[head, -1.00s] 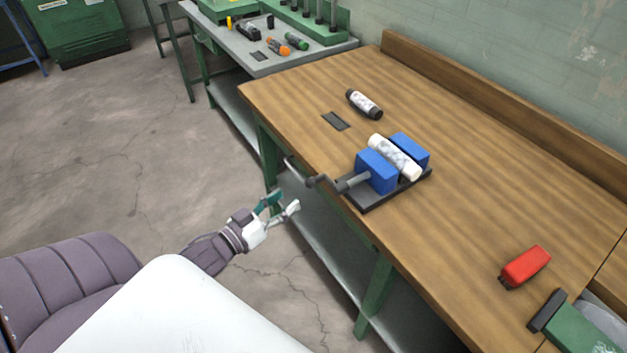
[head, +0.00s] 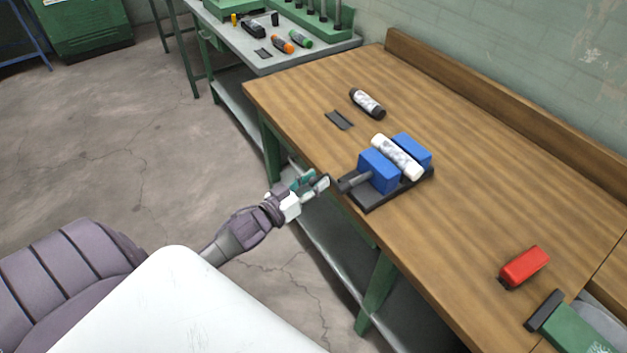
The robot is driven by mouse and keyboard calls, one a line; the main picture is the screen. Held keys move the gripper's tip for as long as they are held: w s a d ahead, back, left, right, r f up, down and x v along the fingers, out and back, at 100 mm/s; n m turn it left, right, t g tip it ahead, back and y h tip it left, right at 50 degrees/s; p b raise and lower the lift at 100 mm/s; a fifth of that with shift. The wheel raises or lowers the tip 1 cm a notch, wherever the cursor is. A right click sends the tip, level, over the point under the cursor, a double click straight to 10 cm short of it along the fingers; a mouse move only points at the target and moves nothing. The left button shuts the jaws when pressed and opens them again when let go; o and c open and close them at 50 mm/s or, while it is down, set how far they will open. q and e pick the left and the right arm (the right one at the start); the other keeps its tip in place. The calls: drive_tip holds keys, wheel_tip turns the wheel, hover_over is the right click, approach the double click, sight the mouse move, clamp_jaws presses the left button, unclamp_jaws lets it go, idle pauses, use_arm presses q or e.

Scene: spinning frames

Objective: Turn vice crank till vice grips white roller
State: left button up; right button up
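The vice has two blue jaws, a near one (head: 379,171) and a far one (head: 412,148), on a dark base (head: 392,196) at the wooden bench's front edge. The white roller (head: 397,157) lies between the jaws; whether both touch it I cannot tell. The vice crank (head: 347,183) sticks out past the bench edge toward my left gripper (head: 316,181). The gripper is at the crank's outer end and hides its handle. Its fingers look apart, but I cannot tell whether they hold the handle. My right gripper is not in view.
On the wooden bench (head: 480,210) lie a dark roller with a white label (head: 367,103), a flat black plate (head: 339,120) and a red block (head: 525,266). A green tool (head: 575,328) is at the lower right. A grey table (head: 275,60) with small tools stands behind.

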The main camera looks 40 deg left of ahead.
use_arm(q)
clamp_jaws()
